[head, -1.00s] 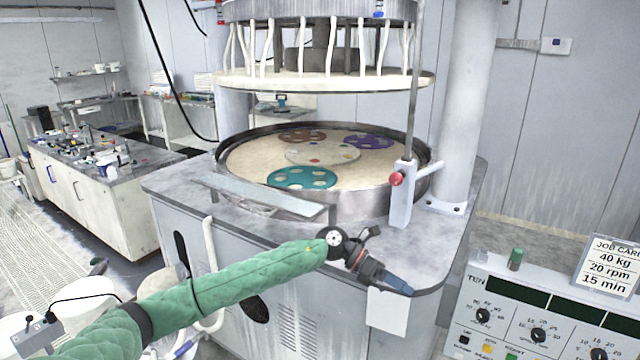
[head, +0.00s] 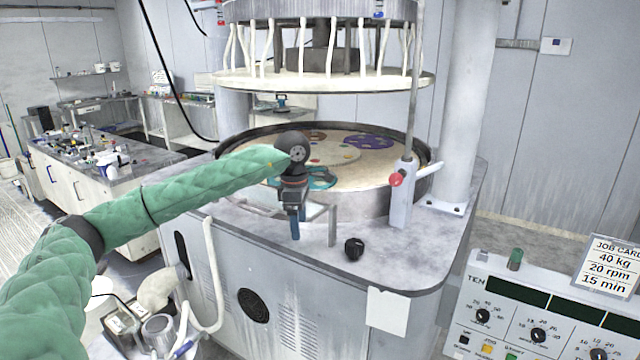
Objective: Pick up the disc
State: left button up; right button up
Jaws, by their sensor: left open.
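Several flat discs lie on the round cream platen (head: 400,160) of the machine. A teal holed disc (head: 322,180) is at the front, partly hidden by my left wrist. The pictures do not show which disc is meant. My left gripper (head: 295,236) is open, pointing down in front of the platen rim, with nothing visible in it. My right gripper is out of view.
A post with a red button (head: 397,179) stands at the right of the rim. A black knob (head: 354,248) sits on the grey machine top. A control panel (head: 545,315) is at the lower right.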

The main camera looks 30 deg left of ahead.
aim_at(318, 181)
jog(key=i+j, duration=0.25)
jog(key=i, duration=0.2)
jog(key=i+j, duration=0.25)
jog(key=i, duration=0.25)
jog(key=i+j, duration=0.2)
jog(key=i, duration=0.25)
